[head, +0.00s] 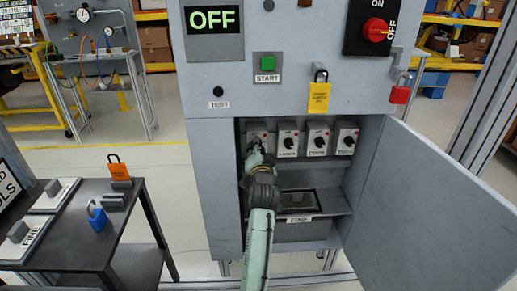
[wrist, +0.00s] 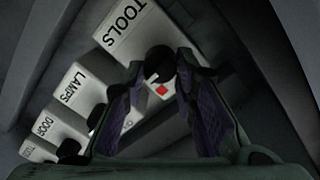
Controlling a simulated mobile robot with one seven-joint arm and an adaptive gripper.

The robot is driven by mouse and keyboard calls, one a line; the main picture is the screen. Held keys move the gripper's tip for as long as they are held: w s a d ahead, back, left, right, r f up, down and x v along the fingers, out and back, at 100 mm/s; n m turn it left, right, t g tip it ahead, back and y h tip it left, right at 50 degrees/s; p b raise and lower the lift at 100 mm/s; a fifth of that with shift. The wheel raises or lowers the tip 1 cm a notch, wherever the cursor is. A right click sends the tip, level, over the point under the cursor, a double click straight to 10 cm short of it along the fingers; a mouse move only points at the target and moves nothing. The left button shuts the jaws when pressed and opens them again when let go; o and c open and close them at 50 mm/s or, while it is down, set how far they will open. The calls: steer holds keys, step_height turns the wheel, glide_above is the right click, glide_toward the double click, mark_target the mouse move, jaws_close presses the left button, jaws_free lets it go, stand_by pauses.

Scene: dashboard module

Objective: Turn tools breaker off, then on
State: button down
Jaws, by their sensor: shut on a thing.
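The tools breaker (wrist: 130,25) is a white box labelled TOOLS at the top of the wrist view, with a round black knob (wrist: 159,60) and a small red mark below it. In the head view this breaker (head: 257,128) is the leftmost in the open cabinet, its lower part hidden by my gripper (head: 256,157). My gripper's two purple-padded fingers (wrist: 161,78) stand on either side of the knob and are shut on it. The knob's exact on or off position cannot be told.
The cabinet door (head: 432,205) hangs open at right. A yellow lockout tag (head: 319,98) and red padlock (head: 400,94) hang above. A dark table (head: 85,235) stands left.

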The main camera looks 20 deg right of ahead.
stand_by(0.4)
steer(key=c, duration=1.3)
jaws_free()
steer(key=v, duration=1.2)
